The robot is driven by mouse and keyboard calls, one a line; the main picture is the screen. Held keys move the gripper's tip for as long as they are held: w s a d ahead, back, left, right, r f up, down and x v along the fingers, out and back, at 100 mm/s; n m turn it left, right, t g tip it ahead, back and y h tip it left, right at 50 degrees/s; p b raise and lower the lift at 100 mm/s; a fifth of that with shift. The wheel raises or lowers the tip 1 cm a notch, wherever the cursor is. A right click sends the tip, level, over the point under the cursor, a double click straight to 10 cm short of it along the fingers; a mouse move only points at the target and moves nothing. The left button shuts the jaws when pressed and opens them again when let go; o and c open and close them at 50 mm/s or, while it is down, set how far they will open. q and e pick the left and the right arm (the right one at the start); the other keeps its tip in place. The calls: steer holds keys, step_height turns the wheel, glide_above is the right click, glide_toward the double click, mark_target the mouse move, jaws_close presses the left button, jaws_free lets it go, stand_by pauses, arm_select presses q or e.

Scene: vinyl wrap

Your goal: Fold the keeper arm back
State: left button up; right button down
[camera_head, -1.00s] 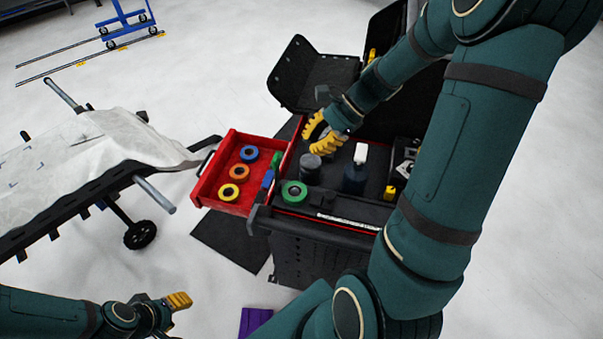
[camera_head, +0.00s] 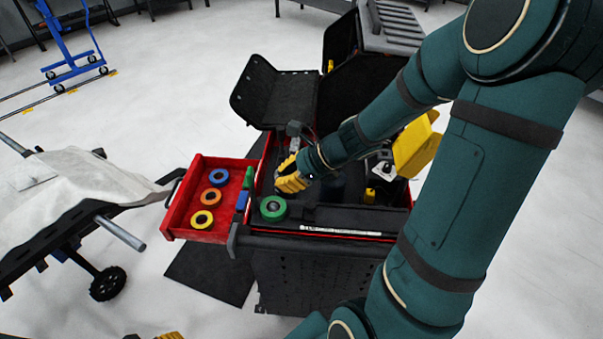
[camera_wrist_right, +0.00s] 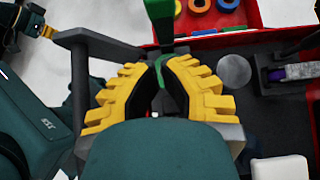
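I cannot single out the keeper arm with certainty. A dark grey bar (camera_wrist_right: 95,42) runs in from the left in the right wrist view and reaches toward my fingertips. My right gripper (camera_head: 290,178) is over the left side of the open tool cart (camera_head: 330,222), beside the red drawer. In the right wrist view its yellow fingers (camera_wrist_right: 158,62) arch toward each other, tips close together. Dark and green parts show between or behind the tips, so a hold is unclear. My left gripper (camera_head: 168,336) is almost wholly cut off at the bottom edge.
The red drawer (camera_head: 182,222) stands pulled out, with blue, orange and yellow rolls. A green roll (camera_head: 273,208) lies on the cart's front left corner. Black panels (camera_head: 270,95) stand open behind. A cart with a white sheet (camera_head: 75,185) is at left. A white block (camera_wrist_right: 280,168) is near my right gripper.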

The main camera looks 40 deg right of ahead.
mark_target(252, 184)
steer(key=shift+w+a+f, duration=0.2)
steer(key=shift+w+a, duration=0.7)
steer(key=shift+w, duration=0.1)
steer(key=shift+w+a+f, duration=0.15)
steer(key=shift+w+a, duration=0.7)
steer(key=shift+w, duration=0.1)
